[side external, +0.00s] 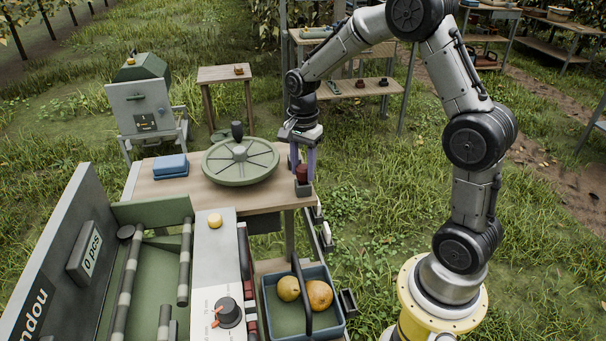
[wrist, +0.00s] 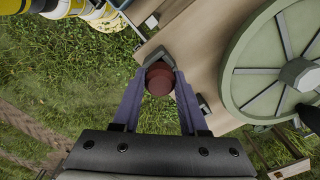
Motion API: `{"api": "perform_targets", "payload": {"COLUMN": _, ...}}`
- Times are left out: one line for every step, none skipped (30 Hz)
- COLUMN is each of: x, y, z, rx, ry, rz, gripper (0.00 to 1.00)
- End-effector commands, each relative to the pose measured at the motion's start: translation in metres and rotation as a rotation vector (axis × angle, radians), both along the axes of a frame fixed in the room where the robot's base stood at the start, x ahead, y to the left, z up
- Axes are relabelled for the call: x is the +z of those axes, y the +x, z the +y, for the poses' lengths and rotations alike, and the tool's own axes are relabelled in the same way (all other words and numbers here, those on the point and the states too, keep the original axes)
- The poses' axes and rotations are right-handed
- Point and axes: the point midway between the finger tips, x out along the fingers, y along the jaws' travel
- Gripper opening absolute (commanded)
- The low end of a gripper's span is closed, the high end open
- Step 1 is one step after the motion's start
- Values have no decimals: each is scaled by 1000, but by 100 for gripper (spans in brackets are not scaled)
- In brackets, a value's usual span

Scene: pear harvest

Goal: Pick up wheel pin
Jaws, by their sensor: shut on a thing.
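The wheel pin (wrist: 159,80) has a dark red round head and shows between my fingertips in the wrist view. In the side view the red pin (side external: 302,173) is at the right corner of the wooden table, over a small dark holder (side external: 304,187). My gripper (side external: 302,166) points down there, its purple fingers shut on the pin. In the wrist view my gripper (wrist: 159,85) has a finger on each side of the head. The pin's lower part is hidden, and I cannot tell whether it is still seated in the holder.
A green spoked wheel (side external: 240,163) with a dark knob lies on the table (side external: 182,190), left of my gripper. A blue box (side external: 171,166) is at the table's left. A blue basket (side external: 281,322) with two pears stands in front, beside a sorting machine (side external: 215,260). Grass lies to the right.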

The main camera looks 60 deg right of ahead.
Motion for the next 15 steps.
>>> {"api": "perform_targets", "payload": {"x": 0, "y": 0, "z": 0, "rx": 0, "ry": 0, "rz": -1, "gripper": 0}}
{"api": "perform_targets", "payload": {"x": 0, "y": 0, "z": 0, "rx": 0, "ry": 0, "rz": -1, "gripper": 0}}
{"api": "perform_targets", "payload": {"x": 0, "y": 0, "z": 0, "rx": 0, "ry": 0, "rz": -1, "gripper": 0}}
{"api": "perform_targets", "payload": {"x": 1, "y": 0, "z": 0, "rx": 0, "ry": 0, "rz": -1, "gripper": 0}}
{"api": "perform_targets", "payload": {"x": 1, "y": 0, "z": 0, "rx": 0, "ry": 0, "rz": -1, "gripper": 0}}
{"api": "perform_targets", "payload": {"x": 2, "y": 1, "z": 0, "rx": 0, "ry": -1, "rz": -2, "gripper": 0}}
{"api": "perform_targets", "payload": {"x": 3, "y": 1, "z": 0, "rx": 0, "ry": -1, "rz": -2, "gripper": 0}}
{"api": "perform_targets", "payload": {"x": 5, "y": 1, "z": 0, "rx": 0, "ry": -1, "rz": -3, "gripper": 0}}
{"api": "perform_targets", "payload": {"x": 7, "y": 1, "z": 0, "rx": 0, "ry": -1, "rz": -3, "gripper": 0}}
{"api": "perform_targets", "payload": {"x": 9, "y": 1, "z": 0, "rx": 0, "ry": -1, "rz": -3, "gripper": 0}}
{"api": "perform_targets", "payload": {"x": 12, "y": 1, "z": 0, "rx": 0, "ry": -1, "rz": -4, "gripper": 0}}
{"api": "perform_targets", "payload": {"x": 17, "y": 1, "z": 0, "rx": 0, "ry": -1, "rz": -5, "gripper": 0}}
{"api": "perform_targets", "payload": {"x": 21, "y": 1, "z": 0, "rx": 0, "ry": -1, "rz": -5, "gripper": 0}}
{"api": "perform_targets", "payload": {"x": 25, "y": 1, "z": 0, "rx": 0, "ry": -1, "rz": -6, "gripper": 0}}
{"api": "perform_targets", "payload": {"x": 31, "y": 1, "z": 0, "rx": 0, "ry": -1, "rz": -5, "gripper": 0}}
